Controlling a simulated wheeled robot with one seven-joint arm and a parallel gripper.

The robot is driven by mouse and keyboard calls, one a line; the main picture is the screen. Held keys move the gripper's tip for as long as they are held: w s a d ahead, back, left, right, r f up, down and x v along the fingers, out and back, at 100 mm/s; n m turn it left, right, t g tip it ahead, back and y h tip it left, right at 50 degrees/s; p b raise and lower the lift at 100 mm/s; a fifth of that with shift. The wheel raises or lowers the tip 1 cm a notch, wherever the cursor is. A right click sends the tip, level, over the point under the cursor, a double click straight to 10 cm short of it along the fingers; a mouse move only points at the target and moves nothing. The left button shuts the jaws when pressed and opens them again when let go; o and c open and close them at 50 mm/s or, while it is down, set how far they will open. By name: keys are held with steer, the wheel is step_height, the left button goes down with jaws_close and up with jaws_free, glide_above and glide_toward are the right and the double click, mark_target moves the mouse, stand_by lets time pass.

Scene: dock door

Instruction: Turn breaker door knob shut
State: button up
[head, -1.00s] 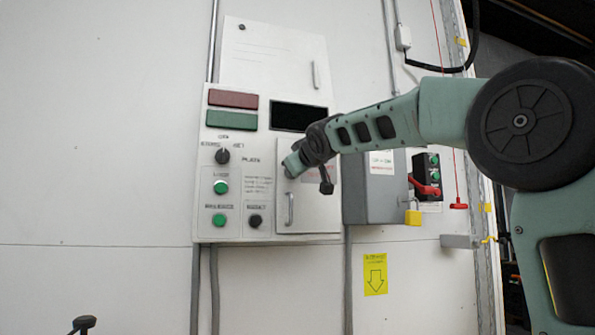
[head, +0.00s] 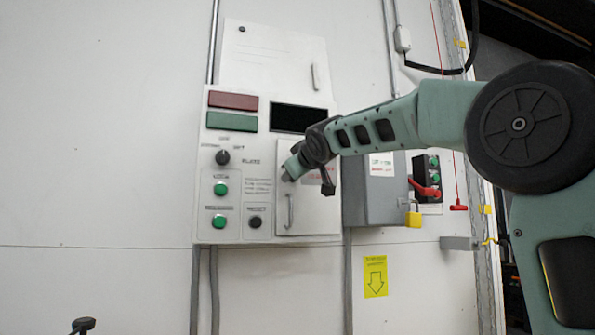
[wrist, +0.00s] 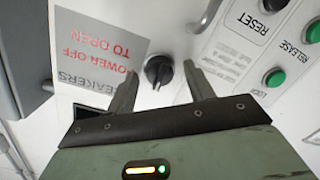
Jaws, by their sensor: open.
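The breaker door knob (wrist: 158,71) is a small black rotary knob on the white breaker door (wrist: 165,25). In the wrist view it lies between the two fingertips of my gripper (wrist: 166,67), which is open. Clear gaps show on both sides, so the fingers do not appear to press on it. In the head view, my gripper (head: 290,172) is at the upper left of the breaker door (head: 300,225) and hides the knob. The door lies flush in the panel, with a light bar handle (head: 290,210) below my gripper.
The control panel (head: 208,170) carries a black selector (head: 222,157), green buttons (head: 220,189) and a black button (head: 255,222) left of the door. A grey box (head: 375,205) with a yellow padlock (head: 413,219) stands close on the right, below my forearm.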

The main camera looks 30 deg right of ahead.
steer(key=shift+s, duration=0.1)
steer(key=b+v, duration=0.9)
steer(key=v, duration=0.8)
steer(key=shift+a+r, duration=0.1)
